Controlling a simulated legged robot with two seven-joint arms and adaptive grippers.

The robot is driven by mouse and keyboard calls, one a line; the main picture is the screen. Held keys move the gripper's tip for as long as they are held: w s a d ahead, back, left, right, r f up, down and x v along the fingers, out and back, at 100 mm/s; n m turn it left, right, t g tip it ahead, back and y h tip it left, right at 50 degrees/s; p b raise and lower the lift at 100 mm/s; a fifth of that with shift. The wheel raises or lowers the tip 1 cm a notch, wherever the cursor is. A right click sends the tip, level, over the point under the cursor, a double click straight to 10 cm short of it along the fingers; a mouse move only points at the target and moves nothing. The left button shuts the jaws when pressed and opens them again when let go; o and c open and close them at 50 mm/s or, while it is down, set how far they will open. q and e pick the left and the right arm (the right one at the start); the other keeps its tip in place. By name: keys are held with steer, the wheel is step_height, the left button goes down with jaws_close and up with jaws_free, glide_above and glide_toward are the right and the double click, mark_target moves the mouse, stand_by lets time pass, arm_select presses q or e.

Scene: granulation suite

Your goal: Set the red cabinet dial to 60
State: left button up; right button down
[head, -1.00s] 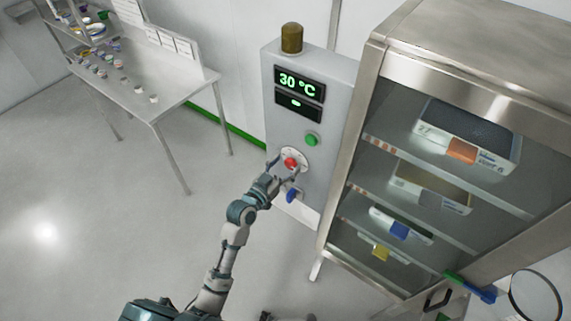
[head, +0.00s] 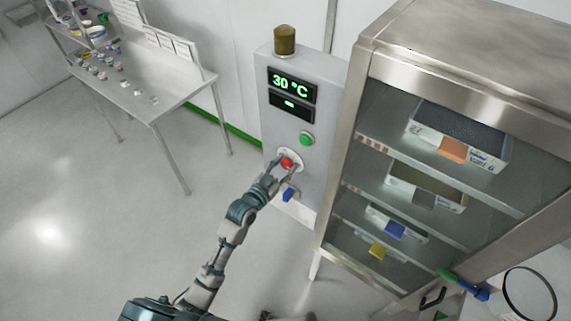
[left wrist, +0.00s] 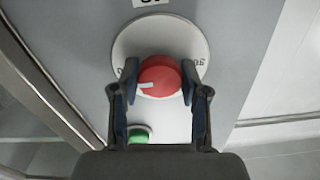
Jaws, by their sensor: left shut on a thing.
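The red dial (head: 286,162) sits on a round white scale plate (head: 294,153) on the grey control cabinet (head: 272,125). My left gripper (head: 283,168) has its fingers around the dial. In the left wrist view the red dial (left wrist: 160,77) lies between the two fingertips (left wrist: 158,83), with a white pointer mark on its left side. The scale numbers are only partly visible there. The display (head: 291,84) reads 30 °C. My right gripper is not in view.
A green button (head: 306,139) is above the dial and a blue handle (head: 288,195) below it. A steel glass-fronted cabinet (head: 345,150) with boxes stands close on the right. A steel table (head: 150,102) is at the left, with open floor between.

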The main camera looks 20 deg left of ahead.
arm_select(q)
steer(key=shift+f, duration=0.2)
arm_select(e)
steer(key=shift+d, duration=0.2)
arm_select(q)
steer(key=o, duration=1.1)
steer(key=shift+o, duration=0.2)
steer(key=shift+r, duration=0.1)
steer(key=v, duration=1.2)
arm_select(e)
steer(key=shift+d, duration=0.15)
arm_select(q)
steer(key=shift+a, duration=0.1)
